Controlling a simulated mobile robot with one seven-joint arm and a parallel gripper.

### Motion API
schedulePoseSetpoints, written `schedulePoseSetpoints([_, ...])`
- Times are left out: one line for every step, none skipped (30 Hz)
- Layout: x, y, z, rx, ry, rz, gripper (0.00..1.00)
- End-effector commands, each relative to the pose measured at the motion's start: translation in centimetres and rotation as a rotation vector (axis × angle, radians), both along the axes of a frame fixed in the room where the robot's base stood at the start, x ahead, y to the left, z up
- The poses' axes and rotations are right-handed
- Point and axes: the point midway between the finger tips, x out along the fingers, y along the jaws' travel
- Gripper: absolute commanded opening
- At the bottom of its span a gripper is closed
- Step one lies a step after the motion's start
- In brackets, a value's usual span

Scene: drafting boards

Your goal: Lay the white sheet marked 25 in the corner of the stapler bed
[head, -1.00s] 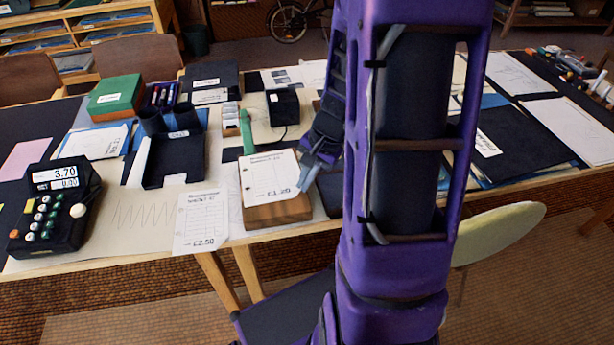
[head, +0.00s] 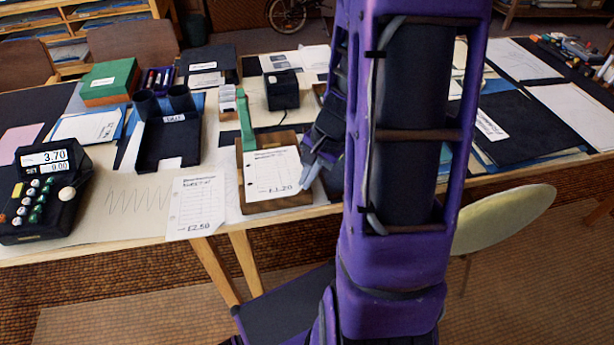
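A white sheet marked £1.20 (head: 272,172) lies over the wooden stapler bed (head: 290,207), with bare wood showing along its front and left. The green stapler arm (head: 245,118) stands at the bed's back left. My gripper (head: 311,172) is at the sheet's right edge, its grey fingers closed on that edge. I cannot tell whether the sheet is flat on the wood or slightly above it. A second white sheet marked £2.50 (head: 194,207) lies left of the bed at the table's front edge. I cannot make out a sheet marked just 25.
A black keypad machine (head: 45,195) stands at the left front. A black tray (head: 170,145), a green box (head: 110,82) and a small black box (head: 281,90) stand behind. Dark folders (head: 520,125) lie on the right. My arm hides the table's middle right.

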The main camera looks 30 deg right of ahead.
Motion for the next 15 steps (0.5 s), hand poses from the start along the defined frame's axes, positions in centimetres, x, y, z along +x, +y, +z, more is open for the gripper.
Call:
schedulePoseSetpoints([0.0, 0.0, -0.38, 0.0, 0.0, 0.0, 0.0])
schedulePoseSetpoints([0.01, -0.01, -0.43, 0.0, 0.0, 0.0, 0.0])
schedulePoseSetpoints([0.01, 0.0, -0.46, 0.0, 0.0, 0.0, 0.0])
schedulePoseSetpoints([0.01, -0.01, -0.47, 0.0, 0.0, 0.0, 0.0])
schedulePoseSetpoints([0.01, 0.0, -0.47, 0.0, 0.0, 0.0, 0.0])
schedulePoseSetpoints([0.01, 0.0, -0.45, 0.0, 0.0, 0.0, 0.0])
schedulePoseSetpoints([0.01, 0.0, -0.44, 0.0, 0.0, 0.0, 0.0])
schedulePoseSetpoints([0.01, -0.01, -0.42, 0.0, 0.0, 0.0, 0.0])
schedulePoseSetpoints([0.02, 0.0, -0.42, 0.0, 0.0, 0.0, 0.0])
schedulePoseSetpoints([0.01, -0.01, -0.41, 0.0, 0.0, 0.0, 0.0])
schedulePoseSetpoints([0.01, -0.01, -0.41, 0.0, 0.0, 0.0, 0.0])
schedulePoseSetpoints([0.01, -0.01, -0.41, 0.0, 0.0, 0.0, 0.07])
schedulePoseSetpoints([0.01, -0.01, -0.41, 0.0, 0.0, 0.0, 0.12])
schedulePoseSetpoints([0.01, -0.01, -0.41, 0.0, 0.0, 0.0, 0.18])
schedulePoseSetpoints([0.02, 0.0, -0.42, 0.0, 0.0, 0.0, 0.25])
